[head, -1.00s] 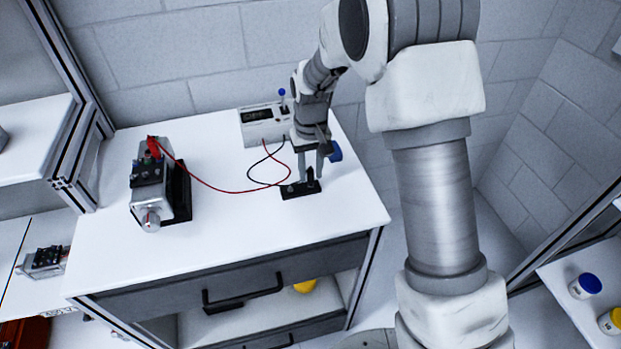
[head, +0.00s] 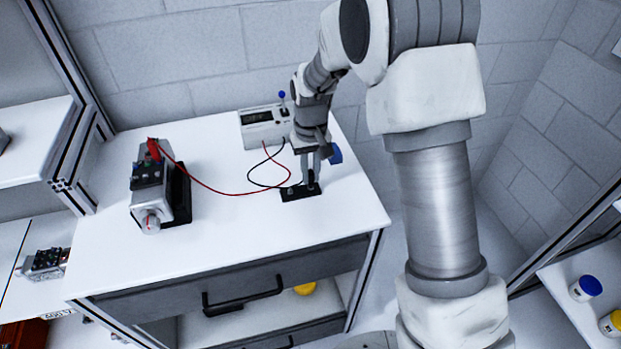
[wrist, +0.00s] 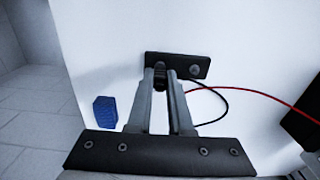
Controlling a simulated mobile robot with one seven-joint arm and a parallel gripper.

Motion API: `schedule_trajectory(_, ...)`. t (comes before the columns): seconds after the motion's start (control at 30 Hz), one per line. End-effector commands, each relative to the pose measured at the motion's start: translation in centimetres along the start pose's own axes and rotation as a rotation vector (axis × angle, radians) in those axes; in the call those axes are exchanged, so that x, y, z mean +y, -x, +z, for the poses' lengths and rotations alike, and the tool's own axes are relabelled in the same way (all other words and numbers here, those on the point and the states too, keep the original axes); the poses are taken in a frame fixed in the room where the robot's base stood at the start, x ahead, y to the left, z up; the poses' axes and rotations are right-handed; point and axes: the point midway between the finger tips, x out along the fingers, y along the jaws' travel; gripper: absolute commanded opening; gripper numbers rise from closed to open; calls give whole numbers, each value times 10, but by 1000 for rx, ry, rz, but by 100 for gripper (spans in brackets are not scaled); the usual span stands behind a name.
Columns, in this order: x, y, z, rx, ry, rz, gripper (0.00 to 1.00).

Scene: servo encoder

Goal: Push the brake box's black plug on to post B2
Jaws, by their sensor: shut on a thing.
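My gripper (head: 311,182) points down at a small black holder (head: 288,195) on the white table. It is shut on the black plug (wrist: 160,82), which stands at one end of the holder. The fingers hide most of the plug. In the wrist view the holder (wrist: 180,60) also shows a round spot at its other end. The brake box (head: 263,126) is pale with a dark display, and a red and a black lead run from it. The red plug (head: 153,148) sits on the motor unit's dark terminal block (head: 147,174). The post labels are too small to read.
A blue object (wrist: 105,112) lies beside my gripper; it shows in the head view (head: 335,153) too. The red lead (head: 215,190) crosses the table between motor unit and holder. The front of the white table is clear. Another similar unit (head: 44,262) stands lower left.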

Motion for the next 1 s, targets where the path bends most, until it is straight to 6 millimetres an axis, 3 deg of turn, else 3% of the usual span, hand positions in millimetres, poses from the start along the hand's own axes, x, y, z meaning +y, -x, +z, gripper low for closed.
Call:
schedule_trajectory(0.37,0,5,0,1,0,0,0)
schedule_trajectory(1.0,0,37,0,1,0,0,0)
